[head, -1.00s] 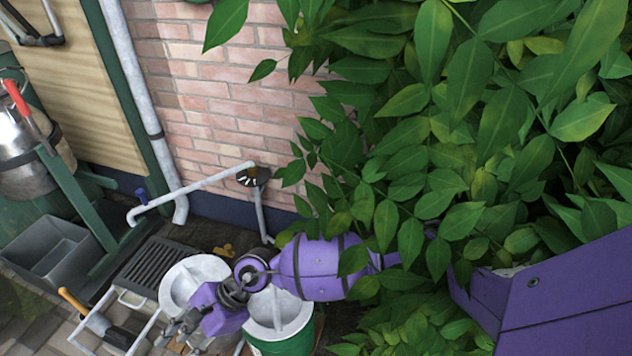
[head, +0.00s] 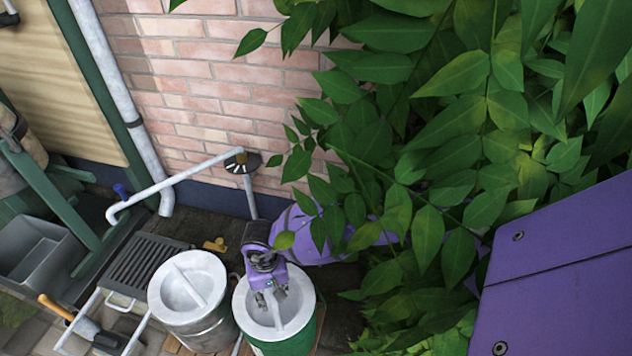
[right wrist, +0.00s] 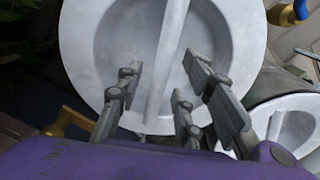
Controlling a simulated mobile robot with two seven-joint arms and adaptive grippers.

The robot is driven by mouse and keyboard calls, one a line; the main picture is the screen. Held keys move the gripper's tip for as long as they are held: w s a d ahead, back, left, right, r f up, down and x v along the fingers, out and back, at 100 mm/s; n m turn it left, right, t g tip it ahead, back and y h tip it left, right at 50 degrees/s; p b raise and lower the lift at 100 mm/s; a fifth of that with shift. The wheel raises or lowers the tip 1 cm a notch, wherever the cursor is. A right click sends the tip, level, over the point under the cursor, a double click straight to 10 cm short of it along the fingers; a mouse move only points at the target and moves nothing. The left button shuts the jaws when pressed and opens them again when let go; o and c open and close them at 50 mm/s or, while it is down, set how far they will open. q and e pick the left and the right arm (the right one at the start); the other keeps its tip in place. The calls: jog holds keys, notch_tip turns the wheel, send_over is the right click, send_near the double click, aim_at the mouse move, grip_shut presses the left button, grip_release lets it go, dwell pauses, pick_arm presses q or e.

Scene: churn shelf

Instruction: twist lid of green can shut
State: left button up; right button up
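The green can (head: 306,338) stands at the bottom middle of the head view with a pale grey round lid (head: 300,311) on top. The lid has a raised bar across it; whether it is fully seated I cannot tell. My right gripper (head: 270,298) is over this lid, pointing down. In the right wrist view my right gripper (right wrist: 160,80) is open, its fingers on both sides of the lid's bar (right wrist: 168,50). Contact with the bar cannot be told. The lid (right wrist: 90,50) fills the upper middle there. My left gripper is not in view.
A grey can (head: 212,335) with a similar lid stands close on the left. A pipe (head: 185,185) and brick wall (head: 220,90) are behind. Leafy branches (head: 420,180) hang over my right arm. A grate (head: 147,262) and grey bin (head: 35,255) are left.

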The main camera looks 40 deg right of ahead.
jog(key=shift+f+b, duration=0.35)
jog(key=shift+f, duration=0.95)
jog(key=shift+w, duration=0.1)
grip_shut()
